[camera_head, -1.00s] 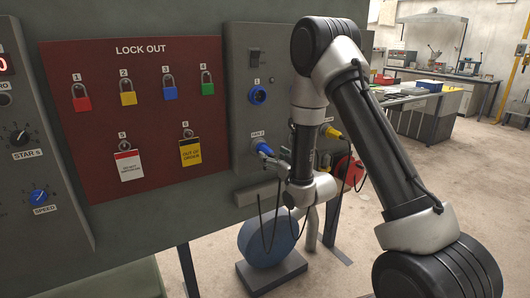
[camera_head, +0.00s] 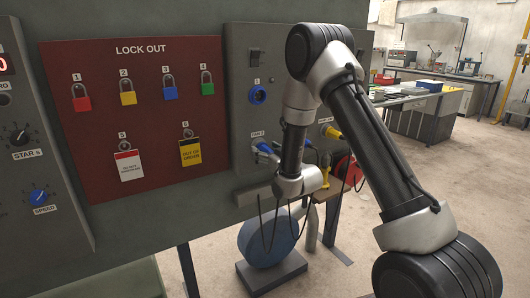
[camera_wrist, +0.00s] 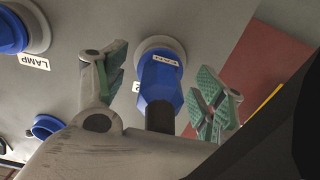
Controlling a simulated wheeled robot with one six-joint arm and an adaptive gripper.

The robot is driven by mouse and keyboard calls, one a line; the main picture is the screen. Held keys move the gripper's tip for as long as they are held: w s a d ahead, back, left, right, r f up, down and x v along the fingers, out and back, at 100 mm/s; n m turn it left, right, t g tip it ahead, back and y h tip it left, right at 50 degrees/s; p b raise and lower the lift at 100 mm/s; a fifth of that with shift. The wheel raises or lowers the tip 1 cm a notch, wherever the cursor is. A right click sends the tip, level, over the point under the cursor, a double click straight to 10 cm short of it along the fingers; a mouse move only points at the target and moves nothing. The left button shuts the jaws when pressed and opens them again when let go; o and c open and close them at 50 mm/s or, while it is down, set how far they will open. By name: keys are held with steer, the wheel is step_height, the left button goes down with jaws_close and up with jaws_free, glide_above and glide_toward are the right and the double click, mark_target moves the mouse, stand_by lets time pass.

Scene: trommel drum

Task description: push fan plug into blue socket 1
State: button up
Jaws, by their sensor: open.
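The fan plug (camera_wrist: 160,88) is blue and sits in a round socket under a FAN label in the wrist view. In the head view the plug (camera_head: 264,148) is at the FAN 2 socket, partly hidden by my gripper and arm. My gripper (camera_wrist: 162,68) is open, with one green-padded finger on each side of the plug and visible gaps between. In the head view my gripper (camera_head: 272,158) is close to the panel and mostly covered by my arm.
A red lockout board (camera_head: 140,115) with padlocks and tags is left of the sockets. A yellow plug (camera_head: 333,132) is in the panel to the right. The wrist view shows a LAMP-labelled blue fitting (camera_wrist: 14,30) and another blue socket (camera_wrist: 46,127). A blue drum (camera_head: 266,243) stands below.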

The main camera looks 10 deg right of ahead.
stand_by(0.5)
jaws_close()
steer(key=shift+v, duration=3)
steer(key=shift+s, duration=0.1)
steer(key=shift+v, duration=2.4)
steer(key=w+r, duration=0.1)
steer(key=r, duration=0.9)
steer(key=w+a+r, duration=0.1)
steer(key=w+r, duration=0.1)
steer(key=r, duration=0.8)
steer(key=shift+w, duration=0.35)
